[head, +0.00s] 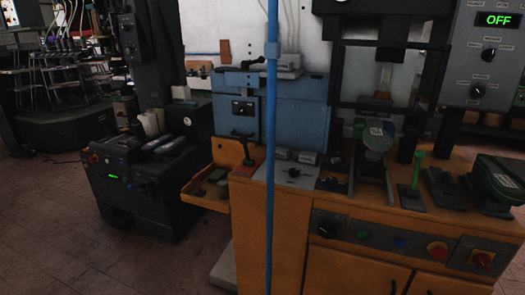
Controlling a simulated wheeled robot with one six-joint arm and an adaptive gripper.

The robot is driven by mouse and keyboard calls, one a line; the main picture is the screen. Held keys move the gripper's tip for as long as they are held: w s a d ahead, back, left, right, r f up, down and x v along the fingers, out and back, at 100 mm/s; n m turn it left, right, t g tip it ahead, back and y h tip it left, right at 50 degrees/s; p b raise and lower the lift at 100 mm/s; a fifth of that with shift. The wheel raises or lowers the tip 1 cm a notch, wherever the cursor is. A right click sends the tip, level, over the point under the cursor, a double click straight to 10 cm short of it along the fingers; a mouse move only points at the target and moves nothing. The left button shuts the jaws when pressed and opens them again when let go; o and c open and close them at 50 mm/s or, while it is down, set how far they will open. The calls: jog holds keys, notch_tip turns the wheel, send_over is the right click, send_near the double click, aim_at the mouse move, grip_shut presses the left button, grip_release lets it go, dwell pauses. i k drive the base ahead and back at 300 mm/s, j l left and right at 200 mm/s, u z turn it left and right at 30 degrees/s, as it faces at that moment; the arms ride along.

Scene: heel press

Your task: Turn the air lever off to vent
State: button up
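A thin blue vertical pipe (271,120) runs from top to bottom of the head view, in front of the bench. A blue fitting (271,50) sits on its upper part. A small dark blue handle-like piece (252,63) shows just left of the fitting; I cannot tell if it is joined to the pipe or is the air lever. On the orange bench stands a lever with an upright green handle (417,168). A dark lever with a red part (246,152) stands left of the pipe. No label tells which one is the air lever. My gripper is not in view.
The orange bench (340,215) carries a press, knobs and buttons. A grey panel (487,50) reads OFF in green. An open orange drawer or tray (200,193) juts out left. A black machine (145,185) stands farther left. The brown floor (60,240) at front left is clear.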

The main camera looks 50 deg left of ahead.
aim_at(244, 140)
jog(key=u, duration=2.1)
jog(key=i+l+u, duration=0.2)
jog(key=i+l, duration=0.25)
jog(key=i, duration=0.15)
